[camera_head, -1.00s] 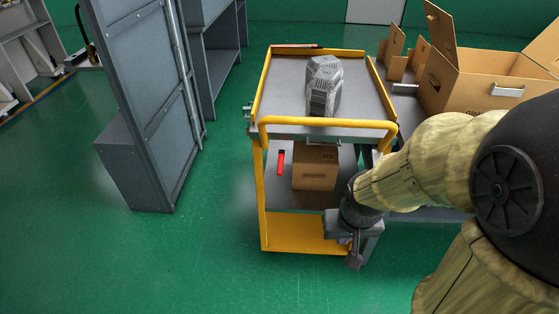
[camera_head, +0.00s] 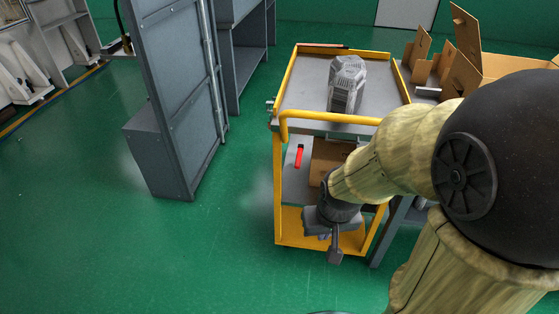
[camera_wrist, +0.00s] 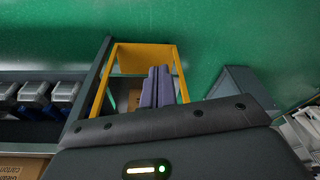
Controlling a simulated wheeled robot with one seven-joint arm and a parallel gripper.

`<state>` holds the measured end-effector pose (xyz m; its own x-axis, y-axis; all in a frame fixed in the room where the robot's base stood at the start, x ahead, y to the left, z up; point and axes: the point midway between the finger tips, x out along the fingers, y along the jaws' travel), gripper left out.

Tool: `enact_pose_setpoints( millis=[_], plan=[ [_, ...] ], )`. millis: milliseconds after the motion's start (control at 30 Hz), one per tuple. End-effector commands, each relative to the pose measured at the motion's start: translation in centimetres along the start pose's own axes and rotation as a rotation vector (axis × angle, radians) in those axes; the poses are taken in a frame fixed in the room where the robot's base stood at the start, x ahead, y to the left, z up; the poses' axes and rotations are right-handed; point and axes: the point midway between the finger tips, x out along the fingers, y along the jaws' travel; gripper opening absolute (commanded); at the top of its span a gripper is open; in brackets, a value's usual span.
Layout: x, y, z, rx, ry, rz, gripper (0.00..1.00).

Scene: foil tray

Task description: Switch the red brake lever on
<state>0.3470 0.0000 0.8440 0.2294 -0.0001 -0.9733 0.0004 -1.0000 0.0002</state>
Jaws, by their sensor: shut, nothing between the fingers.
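The red brake lever (camera_head: 299,157) shows as a small upright red bar at the left of the lower deck of a yellow-framed cart (camera_head: 282,190). My gripper (camera_head: 325,235) is in front of the cart's lower part, to the right of and below the lever in the head view, apart from it. In the wrist view my gripper's two purple-grey fingers (camera_wrist: 159,86) are close together and empty, pointing toward the yellow frame (camera_wrist: 150,50). I cannot make out the lever in the wrist view.
A cardboard box (camera_head: 325,158) sits on the lower deck, partly hidden by my arm. A grey metal part (camera_head: 347,85) stands on the top deck. A grey cabinet (camera_head: 165,100) stands left, with clear green floor (camera_head: 150,255) in front. Open cardboard boxes (camera_head: 500,66) are at right.

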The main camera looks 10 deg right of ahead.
Motion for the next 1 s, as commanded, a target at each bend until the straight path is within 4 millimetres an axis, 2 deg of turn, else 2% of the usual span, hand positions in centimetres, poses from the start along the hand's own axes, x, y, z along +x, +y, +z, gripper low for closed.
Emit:
enact_pose_setpoints(
  millis=[433,567,667,767,1000],
  plan=[
    [0.0,0.0,0.0,0.001,0.0,0.0,0.0],
    [-0.4,-0.3,-0.9,0.01,0.014,-0.006,0.0],
    [-1.0,-0.7,-3.0,0.035,0.049,-0.017,0.0],
    [-1.6,-1.5,-6.4,0.076,0.109,-0.027,0.0],
    [-2.5,-2.7,-15.8,0.199,0.315,0.02,0.0]
  ],
)
